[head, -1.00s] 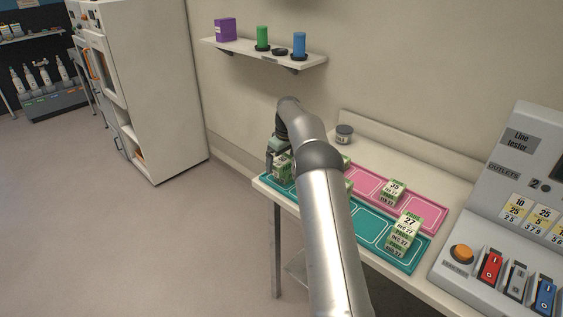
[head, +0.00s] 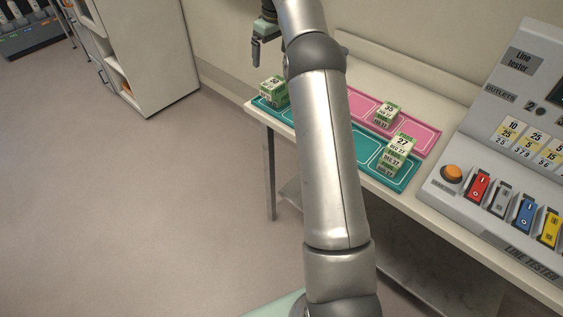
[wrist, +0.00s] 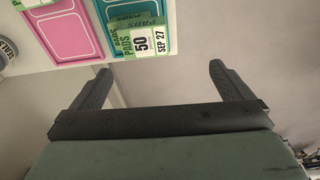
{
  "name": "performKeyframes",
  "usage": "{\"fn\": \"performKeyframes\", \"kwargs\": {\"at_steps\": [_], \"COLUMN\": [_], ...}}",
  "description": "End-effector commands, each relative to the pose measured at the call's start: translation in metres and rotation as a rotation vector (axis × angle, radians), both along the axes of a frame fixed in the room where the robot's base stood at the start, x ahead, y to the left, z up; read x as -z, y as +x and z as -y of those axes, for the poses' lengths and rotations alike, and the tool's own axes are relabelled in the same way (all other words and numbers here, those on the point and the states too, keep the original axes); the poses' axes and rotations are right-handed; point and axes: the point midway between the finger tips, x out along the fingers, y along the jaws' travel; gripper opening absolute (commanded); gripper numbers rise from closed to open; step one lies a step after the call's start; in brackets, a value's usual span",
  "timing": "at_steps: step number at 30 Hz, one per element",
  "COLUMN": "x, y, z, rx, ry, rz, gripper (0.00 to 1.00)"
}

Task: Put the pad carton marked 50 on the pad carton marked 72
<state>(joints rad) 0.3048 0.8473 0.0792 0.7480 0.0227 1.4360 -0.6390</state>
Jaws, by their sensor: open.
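The pad carton marked 50 (head: 273,90) is a green and white box at the left end of the teal mat (head: 290,111). In the wrist view the carton marked 50 (wrist: 143,42) shows its label, with another green carton surface (wrist: 137,19) just behind or under it. I cannot read a number there, and no carton marked 72 can be made out. My gripper (head: 256,62) is above and left of the carton, apart from it. In the wrist view my gripper (wrist: 160,78) has its fingers spread with nothing between them.
A carton marked 27 (head: 401,143) tops a stack at the teal mat's right end. A carton marked 35 (head: 389,107) is on the pink mat (head: 418,132). The line tester (head: 510,135) stands at right. My arm hides the middle of the mats.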

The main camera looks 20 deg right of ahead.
Motion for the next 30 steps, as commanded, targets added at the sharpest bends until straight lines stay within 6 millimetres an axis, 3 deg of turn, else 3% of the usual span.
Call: {"fn": "performKeyframes", "kwargs": {"at_steps": [1,5,10,14,18,21,25,30], "x": [-0.016,-0.040,-0.050,-0.036,-0.004,0.020,0.043,0.051], "y": [-0.013,-0.064,-0.164,-0.256,-0.351,-0.403,-0.442,-0.454], "z": [-0.017,-0.060,-0.111,-0.140,-0.159,-0.166,-0.171,-0.172], "rx": [0.009,0.065,0.158,0.234,0.309,0.349,0.380,0.392], "ry": [-0.005,-0.014,-0.023,-0.024,-0.018,-0.012,-0.007,-0.005], "rz": [-0.001,-0.013,-0.025,-0.033,-0.038,-0.043,-0.048,-0.051], "gripper": [0.99,0.99,0.99,0.99,0.99,0.99,0.99,0.99]}}
